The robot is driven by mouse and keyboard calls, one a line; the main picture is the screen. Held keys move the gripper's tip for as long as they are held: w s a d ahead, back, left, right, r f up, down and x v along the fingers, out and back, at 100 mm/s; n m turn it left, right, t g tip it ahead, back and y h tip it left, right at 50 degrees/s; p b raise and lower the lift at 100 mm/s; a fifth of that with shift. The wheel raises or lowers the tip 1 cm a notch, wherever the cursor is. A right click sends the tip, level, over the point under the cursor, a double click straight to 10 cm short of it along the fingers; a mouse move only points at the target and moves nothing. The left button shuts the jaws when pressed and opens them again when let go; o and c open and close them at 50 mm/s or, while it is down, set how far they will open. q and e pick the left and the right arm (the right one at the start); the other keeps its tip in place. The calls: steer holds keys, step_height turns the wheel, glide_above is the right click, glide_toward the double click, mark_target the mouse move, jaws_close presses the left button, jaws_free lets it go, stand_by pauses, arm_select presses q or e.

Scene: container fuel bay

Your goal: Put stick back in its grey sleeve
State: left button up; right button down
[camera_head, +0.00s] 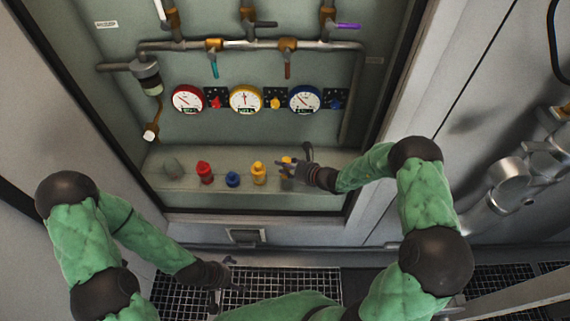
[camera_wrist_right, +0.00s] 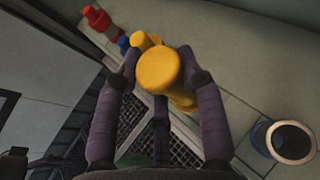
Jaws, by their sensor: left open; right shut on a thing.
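My right gripper (camera_head: 288,168) is over the right part of the cabinet shelf. Its fingers are shut on a yellow round-topped piece (camera_head: 287,160), which also shows between the fingers in the right wrist view (camera_wrist_right: 160,70). More yellow shows below that top; I cannot tell whether a stick is attached underneath. I cannot clearly make out a grey sleeve. My left gripper (camera_head: 224,284) is open and empty, low over the floor grating in front of the cabinet.
On the shelf (camera_head: 190,193) stand a grey-green knob (camera_head: 172,168), a red one (camera_head: 204,172), a blue one (camera_head: 232,179) and another yellow one (camera_head: 258,172). A dark-topped round cup (camera_wrist_right: 290,141) shows in the wrist view. Gauges (camera_head: 246,99) and pipes are behind.

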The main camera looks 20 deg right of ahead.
steer(key=c, duration=0.7)
jaws_free()
steer(key=shift+f, duration=0.2)
steer(key=shift+s+d+r, duration=0.25)
steer(key=shift+s+d, duration=0.15)
steer(key=v, duration=1.1)
steer(key=shift+a+r, duration=0.1)
steer(key=shift+a, duration=0.1)
